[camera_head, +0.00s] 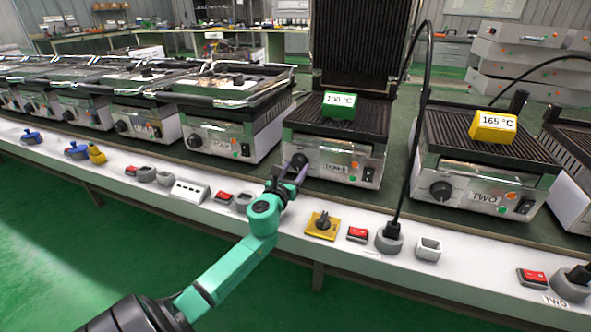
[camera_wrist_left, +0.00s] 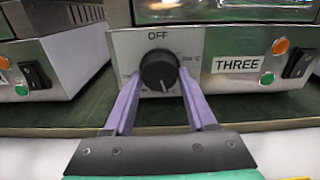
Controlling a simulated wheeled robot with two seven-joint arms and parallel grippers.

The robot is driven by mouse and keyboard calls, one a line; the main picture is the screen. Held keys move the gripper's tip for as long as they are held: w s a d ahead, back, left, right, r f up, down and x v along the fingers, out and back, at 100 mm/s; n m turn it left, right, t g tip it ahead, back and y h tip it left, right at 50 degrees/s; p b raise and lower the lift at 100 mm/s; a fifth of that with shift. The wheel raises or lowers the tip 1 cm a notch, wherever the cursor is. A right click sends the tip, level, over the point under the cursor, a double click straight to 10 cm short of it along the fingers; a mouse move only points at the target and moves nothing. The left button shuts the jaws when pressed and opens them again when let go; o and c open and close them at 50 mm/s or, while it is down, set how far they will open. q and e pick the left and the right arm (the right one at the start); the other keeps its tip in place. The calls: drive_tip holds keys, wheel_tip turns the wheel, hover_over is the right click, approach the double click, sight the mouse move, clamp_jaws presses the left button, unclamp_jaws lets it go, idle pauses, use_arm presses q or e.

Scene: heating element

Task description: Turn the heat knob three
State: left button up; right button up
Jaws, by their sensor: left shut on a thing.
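The grill labelled THREE (camera_head: 330,168) stands on the bench in the head view, with its black ribbed lid raised. Its black round heat knob (camera_head: 299,160) is at the left of the steel front panel. In the left wrist view the knob (camera_wrist_left: 158,68) sits below the word OFF, with a light mark near its lower edge. My left gripper (camera_head: 293,170) has its purple fingers on either side of the knob, shut on it; it also shows in the left wrist view (camera_wrist_left: 159,84). My right gripper is not in view.
A green 100 °C block (camera_head: 339,105) lies on grill THREE. Grill TWO (camera_head: 480,185) stands to the right with a yellow 165 °C block (camera_head: 493,126) on it. More grills line up at left. Sockets, red switches and a yellow rotary switch (camera_head: 322,225) line the white front ledge.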

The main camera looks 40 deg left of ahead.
use_arm(q)
drive_tip(key=n, duration=0.2)
drive_tip(key=shift+n, duration=0.4)
drive_tip(key=shift+d+n, duration=0.1)
drive_tip(key=shift+n, duration=0.5)
drive_tip(key=o, duration=1.4)
drive_tip(key=shift+c, duration=0.2)
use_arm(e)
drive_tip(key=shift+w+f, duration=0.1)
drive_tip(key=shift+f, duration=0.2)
